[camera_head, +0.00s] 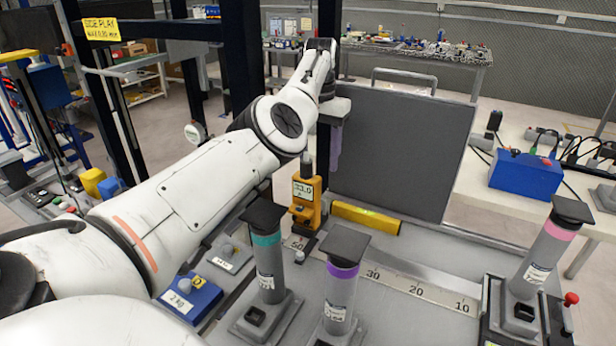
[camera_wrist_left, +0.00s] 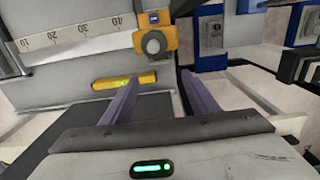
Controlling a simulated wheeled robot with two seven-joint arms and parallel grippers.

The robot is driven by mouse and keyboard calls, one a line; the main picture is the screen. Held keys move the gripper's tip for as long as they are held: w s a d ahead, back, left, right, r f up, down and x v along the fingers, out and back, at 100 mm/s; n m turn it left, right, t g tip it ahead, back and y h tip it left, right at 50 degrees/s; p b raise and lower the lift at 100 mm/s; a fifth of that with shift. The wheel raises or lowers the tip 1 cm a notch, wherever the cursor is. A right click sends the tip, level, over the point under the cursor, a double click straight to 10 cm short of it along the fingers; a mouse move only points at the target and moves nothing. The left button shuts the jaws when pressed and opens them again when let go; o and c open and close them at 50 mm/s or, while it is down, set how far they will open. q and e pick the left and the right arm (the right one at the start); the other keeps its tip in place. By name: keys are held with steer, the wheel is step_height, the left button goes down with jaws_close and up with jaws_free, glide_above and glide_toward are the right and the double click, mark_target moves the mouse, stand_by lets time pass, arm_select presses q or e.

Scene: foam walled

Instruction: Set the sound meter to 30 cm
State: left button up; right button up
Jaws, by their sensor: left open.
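The yellow sound meter (camera_head: 306,197) stands upright with a small lit display, too small to read surely. It is at the far left end of the white scale (camera_head: 418,288), where 30, 20 and 10 can be read to its right. In the left wrist view the meter (camera_wrist_left: 154,36) sits beyond the 40 mark of the scale (camera_wrist_left: 80,31). A pale round knob (camera_head: 299,256) is by its foot. My left gripper (camera_head: 335,160) hangs above and behind the meter, fingers apart and empty. The left wrist view shows both purple fingers (camera_wrist_left: 160,95), not touching the meter.
A dark foam panel (camera_head: 398,150) rises at the back. A blue 2 kg block (camera_head: 190,298) is at left.

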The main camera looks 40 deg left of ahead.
mark_target(305, 201)
arm_select(q)
step_height(305, 201, down, 10)
steer(key=shift+f, duration=0.1)
arm_select(e)
steer(key=shift+r, duration=0.1)
arm_select(q)
steer(key=shift+c, duration=0.2)
